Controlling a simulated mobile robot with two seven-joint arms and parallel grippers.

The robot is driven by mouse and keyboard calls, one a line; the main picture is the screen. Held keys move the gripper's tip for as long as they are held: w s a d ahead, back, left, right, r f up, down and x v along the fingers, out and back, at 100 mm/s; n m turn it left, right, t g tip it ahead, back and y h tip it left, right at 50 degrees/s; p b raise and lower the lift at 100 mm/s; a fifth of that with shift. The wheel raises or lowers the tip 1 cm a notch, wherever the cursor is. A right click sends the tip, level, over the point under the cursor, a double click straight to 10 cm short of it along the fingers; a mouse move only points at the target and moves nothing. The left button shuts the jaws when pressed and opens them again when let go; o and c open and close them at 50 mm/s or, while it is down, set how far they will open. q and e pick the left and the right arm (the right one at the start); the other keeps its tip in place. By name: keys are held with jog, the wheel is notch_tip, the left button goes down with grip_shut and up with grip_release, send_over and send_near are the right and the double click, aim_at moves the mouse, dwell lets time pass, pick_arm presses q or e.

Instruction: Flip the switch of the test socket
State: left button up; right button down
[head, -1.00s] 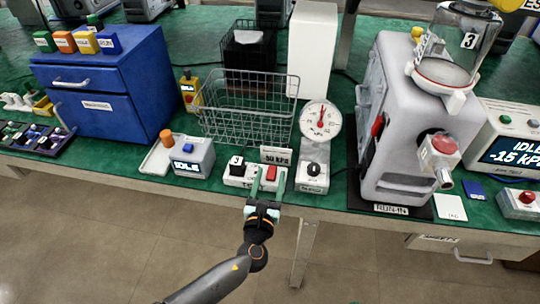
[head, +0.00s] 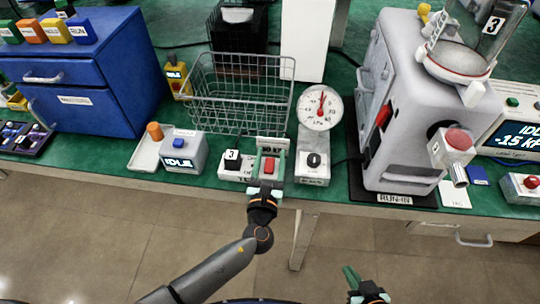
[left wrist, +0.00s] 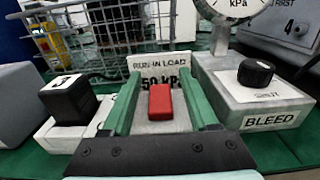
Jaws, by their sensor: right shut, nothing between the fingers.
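The test socket (head: 231,173) is a low pale box at the table's front edge, with a black plug marked 3 (head: 232,159) on its left part. Its red switch (head: 269,165) is on the right part and shows centrally in the left wrist view (left wrist: 160,102). My left gripper (head: 269,160) is open, its green fingers on either side of the switch with gaps visible in the wrist view (left wrist: 160,100). Contact with the box cannot be told. My right gripper (head: 352,276) is shut and empty, low in the head view, away from the socket.
A "50 kPa" run-in load sign (left wrist: 160,68) stands behind the switch. A bleed box with a black knob (head: 313,161) and dial gauge (head: 319,107) is close right. A wire basket (head: 238,95) is behind. A grey box reading IDLE (head: 183,152) is left.

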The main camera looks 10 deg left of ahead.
pick_arm(q)
grip_shut()
dwell(0.3)
jog(key=shift+r, duration=0.1)
jog(key=shift+r+p, duration=0.1)
jog(key=shift+p, duration=0.4)
jog(key=g+p, duration=0.1)
jog(key=p, duration=0.1)
jog(key=shift+w+p, duration=0.1)
jog(key=shift+p, duration=0.3)
jog(key=shift+f, duration=0.25)
grip_release()
